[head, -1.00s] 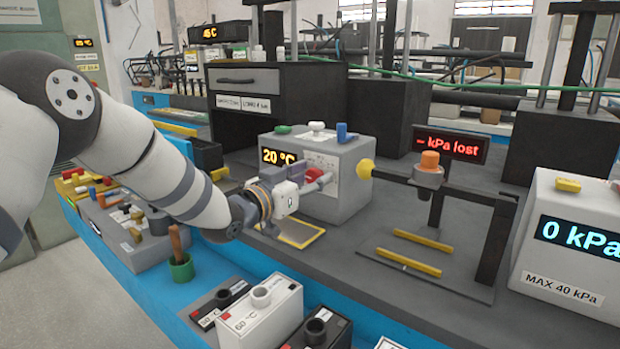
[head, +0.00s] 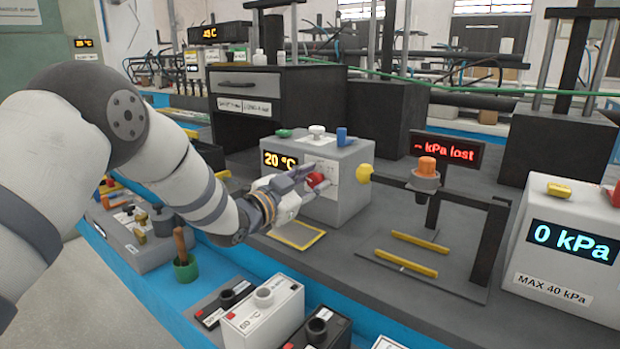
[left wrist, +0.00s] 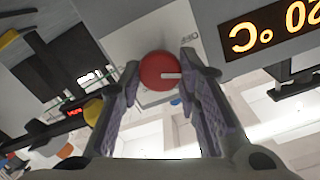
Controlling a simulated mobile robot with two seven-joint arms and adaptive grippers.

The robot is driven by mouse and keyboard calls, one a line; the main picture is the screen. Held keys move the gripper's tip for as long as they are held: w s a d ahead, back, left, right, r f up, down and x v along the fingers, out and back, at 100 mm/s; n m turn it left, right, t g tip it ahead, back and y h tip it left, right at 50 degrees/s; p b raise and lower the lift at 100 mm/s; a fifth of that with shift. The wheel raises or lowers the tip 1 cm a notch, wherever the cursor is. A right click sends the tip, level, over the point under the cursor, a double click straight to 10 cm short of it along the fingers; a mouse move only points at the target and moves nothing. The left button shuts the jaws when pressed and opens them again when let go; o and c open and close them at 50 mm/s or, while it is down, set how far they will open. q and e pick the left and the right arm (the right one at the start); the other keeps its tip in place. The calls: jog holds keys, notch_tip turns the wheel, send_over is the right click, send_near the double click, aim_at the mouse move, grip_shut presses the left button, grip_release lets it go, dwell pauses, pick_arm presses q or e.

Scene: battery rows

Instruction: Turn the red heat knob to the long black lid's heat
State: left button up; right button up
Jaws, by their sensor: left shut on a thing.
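The red heat knob (head: 317,181) is on the front of a grey box (head: 345,195) whose display (head: 280,160) reads 20 °C. My left gripper (head: 311,181) is shut on the knob, with a finger on either side. The left wrist view shows the red knob (left wrist: 160,72) between the fingertips, its white mark pointing right. Low in the head view are a black-lidded case (head: 222,304), a white-lidded case (head: 262,314) marked about 60 °C and another black-lidded case (head: 318,332). The black lids' heat labels are too small to read surely. My right gripper is not in view.
A yellow knob (head: 364,173) sticks out at the box's right side. A stand with an orange-topped part (head: 427,170) is further right. A pressure box (head: 565,250) reads 0 kPa. A green cup (head: 186,268) with a brown handle stands at the left.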

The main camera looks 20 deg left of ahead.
pick_arm(q)
jog(key=shift+m+p, duration=0.4)
jog(key=shift+m, duration=1.5)
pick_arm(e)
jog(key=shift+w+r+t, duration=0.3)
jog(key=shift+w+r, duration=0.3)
pick_arm(q)
jog(key=shift+f, duration=0.1)
jog(key=o, duration=1.1)
jog(key=shift+s, duration=0.1)
jog(key=v, duration=1.2)
